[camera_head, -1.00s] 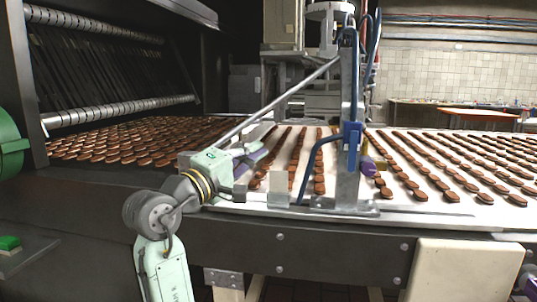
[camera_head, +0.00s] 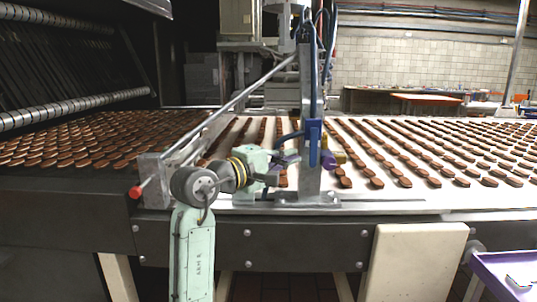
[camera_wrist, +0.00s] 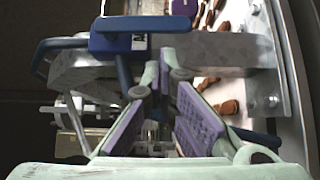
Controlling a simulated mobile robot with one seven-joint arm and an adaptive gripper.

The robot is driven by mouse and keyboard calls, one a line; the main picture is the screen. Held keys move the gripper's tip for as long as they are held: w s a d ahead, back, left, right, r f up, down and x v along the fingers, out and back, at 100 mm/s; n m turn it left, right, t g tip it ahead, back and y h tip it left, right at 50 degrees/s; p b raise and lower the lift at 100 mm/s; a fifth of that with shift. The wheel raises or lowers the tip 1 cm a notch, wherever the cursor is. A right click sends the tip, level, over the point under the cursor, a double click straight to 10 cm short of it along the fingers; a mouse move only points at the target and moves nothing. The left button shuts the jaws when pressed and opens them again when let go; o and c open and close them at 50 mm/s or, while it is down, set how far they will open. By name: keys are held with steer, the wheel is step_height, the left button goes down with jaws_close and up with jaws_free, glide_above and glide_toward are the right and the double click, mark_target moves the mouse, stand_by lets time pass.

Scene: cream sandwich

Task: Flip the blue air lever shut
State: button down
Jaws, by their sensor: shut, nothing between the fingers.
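The blue air lever (camera_head: 315,140) is mounted on the upright metal post (camera_head: 309,90) at the belt's near edge. In the wrist view its blue handle and block (camera_wrist: 120,42) lie across the post, beyond my fingers. My gripper (camera_head: 285,160) is just left of the post, slightly below the lever. In the wrist view my gripper (camera_wrist: 163,85) shows purple-padded fingers angled towards each other, shut with nothing between them. The fingertips look close to the lever block, but I cannot tell whether they touch it.
Rows of brown biscuits (camera_head: 365,160) lie on the white belt behind the post. A slanted metal rod (camera_head: 230,105) runs above my arm to the post. A purple part (camera_head: 330,160) shows right of the post. Blue hoses (camera_head: 322,30) hang above. A purple tray (camera_head: 497,270) stands lower right.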

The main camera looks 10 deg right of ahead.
mark_target(315, 163)
steer(key=shift+s+d, duration=0.25)
steer(key=shift+d, duration=0.45)
steer(key=shift+s+d+f+n+t+h, duration=0.1)
steer(key=shift+d+f+n+t+h, duration=0.25)
steer(key=shift+n+h, duration=0.2)
steer(key=d+n+t, duration=0.1)
steer(key=n, duration=0.1)
steer(key=d+n+t+h+p, duration=0.1)
steer(key=n, duration=0.1)
steer(key=s+d+f+n+t+h, duration=0.1)
steer(key=n+t, duration=0.1)
steer(key=shift+d, duration=0.4)
steer(key=shift+s+d+p, duration=0.1)
steer(key=shift+d+p, duration=0.05)
steer(key=shift+p, duration=0.2)
steer(key=shift+d, duration=0.2)
stand_by(0.4)
